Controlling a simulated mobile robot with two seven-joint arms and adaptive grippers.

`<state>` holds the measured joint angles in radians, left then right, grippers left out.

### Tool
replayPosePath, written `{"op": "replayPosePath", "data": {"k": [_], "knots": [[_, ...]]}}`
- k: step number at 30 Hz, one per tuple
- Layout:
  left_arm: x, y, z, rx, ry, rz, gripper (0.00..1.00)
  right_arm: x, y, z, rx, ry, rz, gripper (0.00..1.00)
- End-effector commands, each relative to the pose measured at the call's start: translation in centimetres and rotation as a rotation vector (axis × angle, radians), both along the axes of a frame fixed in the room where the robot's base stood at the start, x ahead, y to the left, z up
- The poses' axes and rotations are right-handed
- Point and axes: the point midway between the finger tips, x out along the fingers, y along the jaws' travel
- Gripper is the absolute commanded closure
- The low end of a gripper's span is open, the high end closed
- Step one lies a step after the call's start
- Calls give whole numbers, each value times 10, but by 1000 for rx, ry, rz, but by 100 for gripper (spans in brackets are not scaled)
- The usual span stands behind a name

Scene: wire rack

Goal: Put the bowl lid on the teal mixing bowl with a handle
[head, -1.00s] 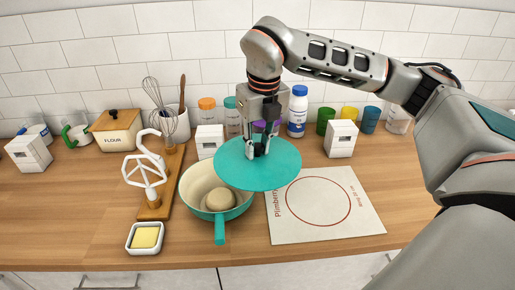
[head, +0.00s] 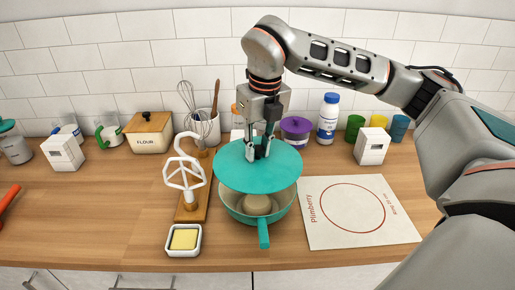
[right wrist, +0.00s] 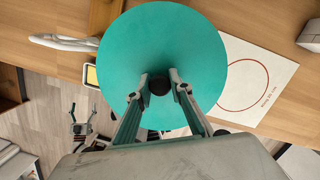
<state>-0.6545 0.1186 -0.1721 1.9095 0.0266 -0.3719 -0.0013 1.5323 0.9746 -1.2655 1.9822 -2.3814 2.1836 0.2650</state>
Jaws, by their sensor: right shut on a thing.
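The bowl lid (head: 258,175) is a flat teal disc with a dark knob. My right gripper (head: 258,154) is shut on its knob and holds the lid roughly level above the back part of the bowl. In the right wrist view the lid (right wrist: 165,50) fills the middle, with the gripper's fingers (right wrist: 159,86) around the knob. The teal mixing bowl (head: 284,215) has a cream inside and a teal handle (head: 263,234) pointing to the front. A pale round dough lump (head: 257,204) lies in it. The bowl's far rim is hidden under the lid.
A white whisk attachment on a wooden board (head: 191,208) stands close left of the bowl. A butter dish (head: 184,240) is at the front left. A flat printed mat (head: 358,212) lies to the right. Jars, a bottle (head: 328,118) and cups line the back wall.

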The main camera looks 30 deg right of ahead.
Motion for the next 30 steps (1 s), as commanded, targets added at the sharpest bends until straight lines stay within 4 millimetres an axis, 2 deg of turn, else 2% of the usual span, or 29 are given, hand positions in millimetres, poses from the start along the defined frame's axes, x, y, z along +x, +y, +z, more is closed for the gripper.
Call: {"op": "replayPosePath", "data": {"k": [5,11,25,30], "knots": [[-1,-2,-1,-4,1,1,20,0,0,0,0,0,0,100],[1,-4,-4,-8,-4,-1,20,0,0,-10,0,0,1,100],[14,-24,2,-34,-65,-44,20,0,0,-50,0,0,1,100],[16,-24,-2,-32,-68,-43,20,0,0,-60,0,0,1,100]]}}
